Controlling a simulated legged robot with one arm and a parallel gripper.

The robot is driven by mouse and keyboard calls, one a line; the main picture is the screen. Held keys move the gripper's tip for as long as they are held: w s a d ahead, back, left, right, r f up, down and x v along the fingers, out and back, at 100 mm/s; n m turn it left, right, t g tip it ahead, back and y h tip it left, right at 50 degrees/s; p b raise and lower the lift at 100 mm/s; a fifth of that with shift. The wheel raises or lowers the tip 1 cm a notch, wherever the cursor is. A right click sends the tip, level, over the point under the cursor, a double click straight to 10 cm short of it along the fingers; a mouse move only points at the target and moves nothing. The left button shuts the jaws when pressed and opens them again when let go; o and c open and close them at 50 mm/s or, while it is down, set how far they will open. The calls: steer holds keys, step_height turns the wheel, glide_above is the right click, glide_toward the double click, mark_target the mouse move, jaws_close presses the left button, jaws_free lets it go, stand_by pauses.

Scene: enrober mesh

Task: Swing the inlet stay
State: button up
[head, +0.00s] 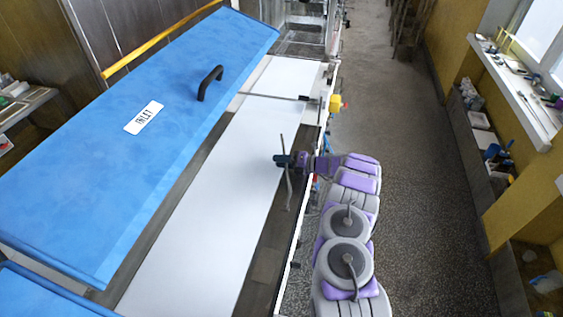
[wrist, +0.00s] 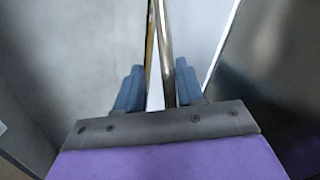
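A thin metal rod, probably the inlet stay (head: 289,193), stands along the near edge of the white belt in the head view. It runs above and below my gripper (head: 282,161), whose dark blue fingers are at it. In the wrist view my gripper (wrist: 160,88) has its two blue fingers apart, with the shiny rod (wrist: 165,40) passing between them, closer to the right finger. A thin yellowish strip runs left of the rod. Whether the fingers press on the rod I cannot tell. The large blue cover (head: 95,165) carries an INLET label (head: 143,117) and a black handle (head: 210,82).
The white belt (head: 210,225) lies beside the blue cover. A yellow knob (head: 336,103) sticks out from the machine's right edge. The speckled floor (head: 420,200) right of my arm is clear. Cluttered shelves (head: 475,120) and a windowsill line the right wall.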

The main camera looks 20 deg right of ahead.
steer(key=v, duration=1.7)
steer(key=shift+d, duration=0.25)
steer(key=shift+s, duration=0.1)
